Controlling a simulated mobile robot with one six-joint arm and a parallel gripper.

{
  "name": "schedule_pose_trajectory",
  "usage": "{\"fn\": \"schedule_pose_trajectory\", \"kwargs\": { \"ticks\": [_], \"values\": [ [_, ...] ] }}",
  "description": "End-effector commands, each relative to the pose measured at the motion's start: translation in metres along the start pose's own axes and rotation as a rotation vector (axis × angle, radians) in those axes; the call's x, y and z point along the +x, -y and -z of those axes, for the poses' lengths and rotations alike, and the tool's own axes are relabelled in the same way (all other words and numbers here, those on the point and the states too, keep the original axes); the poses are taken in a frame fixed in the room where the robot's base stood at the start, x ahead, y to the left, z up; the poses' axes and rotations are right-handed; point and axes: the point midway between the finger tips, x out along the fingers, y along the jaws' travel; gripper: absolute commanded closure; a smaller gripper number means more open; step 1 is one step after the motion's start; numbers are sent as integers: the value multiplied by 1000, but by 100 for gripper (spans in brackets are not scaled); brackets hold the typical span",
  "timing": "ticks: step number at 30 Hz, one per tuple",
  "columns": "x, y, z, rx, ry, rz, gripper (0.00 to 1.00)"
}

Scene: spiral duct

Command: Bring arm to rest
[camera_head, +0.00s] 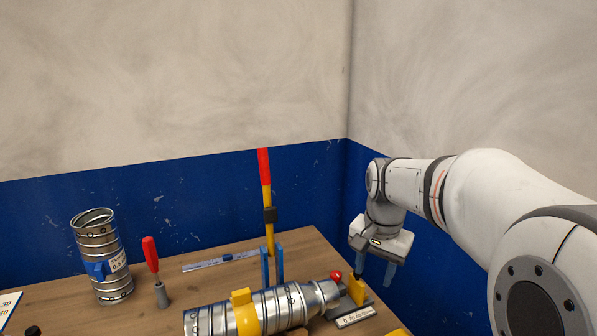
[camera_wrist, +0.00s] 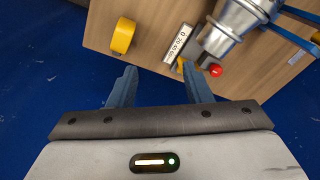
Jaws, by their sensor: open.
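My gripper (camera_head: 375,270) hangs at the right end of the wooden table, fingers pointing down, with my white arm reaching in from the right. In the wrist view my gripper (camera_wrist: 158,75) has its two blue fingers spread apart with nothing between them. A silver spiral duct (camera_head: 279,306) lies on the table to the left of the gripper, with a yellow piece (camera_head: 244,312) around it. Its near end also shows in the wrist view (camera_wrist: 232,25). A red knob (camera_head: 336,275) and a yellow block (camera_head: 356,290) sit by the duct's right end, close to the gripper.
A second duct (camera_head: 103,262) stands upright at the left with a blue piece. A red-handled tool (camera_head: 151,256) and a tall red-and-yellow tool (camera_head: 265,190) in a blue holder stand on the table (camera_head: 205,283). A yellow roll (camera_wrist: 123,36) lies near the table edge. Blue-and-grey walls enclose the corner.

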Motion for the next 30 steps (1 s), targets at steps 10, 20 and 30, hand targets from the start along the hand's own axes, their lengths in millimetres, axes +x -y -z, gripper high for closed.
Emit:
{"fn": "schedule_pose_trajectory", "kwargs": {
  "ticks": [10,20,30],
  "values": [
    [13,-78,-118,-461,-98,42,55],
    [32,-103,-157,-627,-133,45,55],
    [32,-103,-156,-627,-132,44,55]
  ]
}}
